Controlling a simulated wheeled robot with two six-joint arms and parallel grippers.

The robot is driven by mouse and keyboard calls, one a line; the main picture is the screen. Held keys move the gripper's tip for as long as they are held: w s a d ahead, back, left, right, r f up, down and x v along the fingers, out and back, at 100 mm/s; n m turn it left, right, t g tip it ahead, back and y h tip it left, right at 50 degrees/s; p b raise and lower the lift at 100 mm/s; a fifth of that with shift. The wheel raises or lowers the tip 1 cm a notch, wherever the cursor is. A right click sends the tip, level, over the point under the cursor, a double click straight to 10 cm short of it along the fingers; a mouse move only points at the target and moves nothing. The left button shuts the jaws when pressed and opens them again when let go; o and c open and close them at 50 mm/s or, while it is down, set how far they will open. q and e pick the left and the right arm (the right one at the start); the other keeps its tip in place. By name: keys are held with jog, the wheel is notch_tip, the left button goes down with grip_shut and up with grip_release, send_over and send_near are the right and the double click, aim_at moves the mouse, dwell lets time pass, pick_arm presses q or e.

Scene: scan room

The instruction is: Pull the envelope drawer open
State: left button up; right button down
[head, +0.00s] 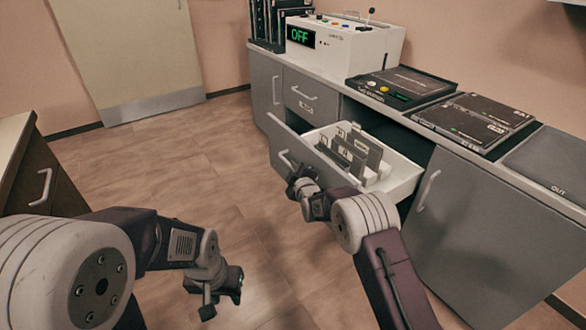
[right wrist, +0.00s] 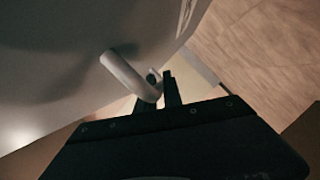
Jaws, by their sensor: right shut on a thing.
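The grey drawer (head: 305,163) stands pulled out from the counter, with a pale inside. Several dark, card-like upright pieces (head: 350,150) stand in it. Its bar handle (head: 284,159) is on the front face; the handle also shows in the right wrist view (right wrist: 128,75). My right gripper (head: 294,180) is shut on the handle, its dark fingers (right wrist: 162,92) at the handle's end in the right wrist view. My left gripper (head: 222,302) hangs low over the floor, away from the drawer, with its fingers apart and empty.
A white device with a green OFF display (head: 300,36) stands on the counter, with dark flat panels (head: 475,122) to its right. A closed grey cabinet door (head: 480,220) is right of the drawer. A dark cabinet (head: 40,180) stands at left. Open floor (head: 180,175) lies between.

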jog(key=shift+s+a, duration=0.1)
jog(key=shift+s, duration=0.05)
dwell(0.3)
jog(key=c, duration=1.5)
grip_release()
jog(key=shift+p+v, duration=1.2)
jog(key=shift+v, duration=3.3)
